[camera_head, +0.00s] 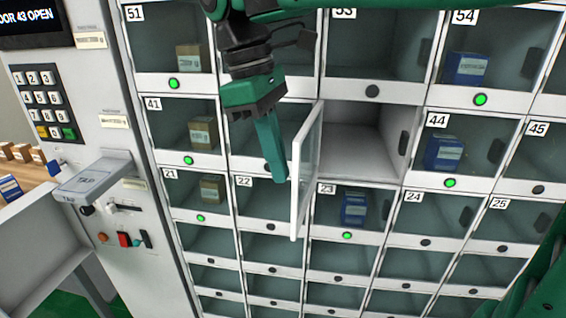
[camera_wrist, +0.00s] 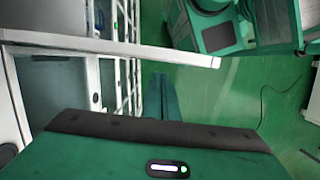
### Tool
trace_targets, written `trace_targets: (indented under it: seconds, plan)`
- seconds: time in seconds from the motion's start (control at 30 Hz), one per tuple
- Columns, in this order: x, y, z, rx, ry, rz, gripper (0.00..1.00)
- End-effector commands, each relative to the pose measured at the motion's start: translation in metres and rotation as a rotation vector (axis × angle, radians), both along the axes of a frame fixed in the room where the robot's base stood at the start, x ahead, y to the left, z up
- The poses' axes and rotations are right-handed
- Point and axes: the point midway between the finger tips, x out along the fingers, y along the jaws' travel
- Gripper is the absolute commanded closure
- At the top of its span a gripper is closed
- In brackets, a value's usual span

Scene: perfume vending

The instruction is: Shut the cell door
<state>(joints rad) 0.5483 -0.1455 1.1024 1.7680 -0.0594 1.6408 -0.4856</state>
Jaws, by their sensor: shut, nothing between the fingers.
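The open cell (camera_head: 362,140) is in the middle of the head view, with its inside bare. Its door (camera_head: 306,165), a clear pane in a white frame, stands swung out from the cell's left side, seen almost edge-on. My gripper (camera_head: 277,180) is shut and empty, fingers pointing down, just left of the door on its outer face. I cannot tell whether the fingers touch the door. In the wrist view the shut fingers (camera_wrist: 163,97) are beside a long white edge (camera_wrist: 130,48), which looks like the door's.
The other cell doors around look shut; several cells hold boxes, such as the blue one (camera_head: 354,207) below. A control panel with a keypad (camera_head: 44,105) and a display (camera_head: 28,22) reading "43 OPEN" is at left. A tray (camera_head: 95,178) juts out there.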

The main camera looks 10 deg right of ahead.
Motion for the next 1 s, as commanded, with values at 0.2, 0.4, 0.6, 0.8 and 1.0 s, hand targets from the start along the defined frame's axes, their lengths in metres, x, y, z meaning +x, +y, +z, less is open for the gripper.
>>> trace_targets:
  seconds: [0.2, 0.4, 0.6, 0.8, 1.0]
  plan:
    - [-0.004, -0.005, 0.000, 0.000, 0.000, 0.001, 1.00]
    - [-0.004, -0.007, 0.000, 0.001, 0.000, 0.000, 1.00]
    - [-0.004, -0.008, 0.000, 0.001, 0.000, 0.000, 1.00]
    - [-0.004, -0.008, 0.000, 0.001, 0.000, 0.000, 1.00]
    - [-0.004, -0.017, 0.000, 0.002, -0.001, 0.010, 1.00]
